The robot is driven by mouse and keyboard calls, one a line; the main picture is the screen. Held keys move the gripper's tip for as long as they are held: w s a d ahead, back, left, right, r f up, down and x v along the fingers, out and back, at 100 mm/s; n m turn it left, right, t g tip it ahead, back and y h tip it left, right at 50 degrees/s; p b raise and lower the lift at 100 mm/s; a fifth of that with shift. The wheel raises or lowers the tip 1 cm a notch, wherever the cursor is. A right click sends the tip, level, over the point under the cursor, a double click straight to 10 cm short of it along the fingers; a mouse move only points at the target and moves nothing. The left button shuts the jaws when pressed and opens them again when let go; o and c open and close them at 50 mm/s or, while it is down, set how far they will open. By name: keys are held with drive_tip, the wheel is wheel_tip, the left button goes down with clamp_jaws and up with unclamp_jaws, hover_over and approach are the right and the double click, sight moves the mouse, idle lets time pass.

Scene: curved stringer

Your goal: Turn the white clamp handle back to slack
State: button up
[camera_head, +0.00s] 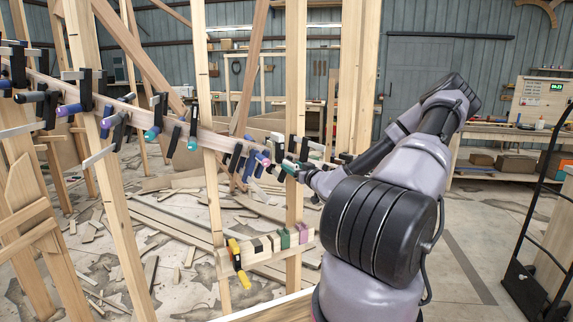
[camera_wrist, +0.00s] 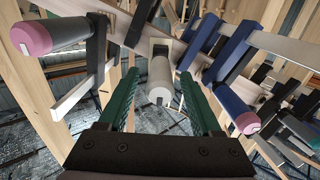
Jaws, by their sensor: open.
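The white clamp handle (camera_wrist: 160,80) shows in the middle of the wrist view, below a wooden beam. It is a pale cylinder with its end facing the camera. My gripper (camera_wrist: 160,95) is open, with a green finger on each side of the handle. I see a gap between the handle and each finger. In the head view my gripper (camera_head: 296,170) is at the curved stringer (camera_head: 190,128), near the right upright, and small. The white handle cannot be told apart there.
A pink-tipped clamp handle (camera_wrist: 50,37) is close on the left, and a blue handle with a pink tip (camera_wrist: 238,112) is close on the right. More clamps line the stringer. A short rail with a yellow clamp (camera_head: 238,262) is lower down. Wood scraps cover the floor.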

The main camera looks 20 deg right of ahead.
sight(287, 163)
drive_tip(key=w, duration=0.5)
drive_tip(key=shift+a, duration=0.25)
clamp_jaws()
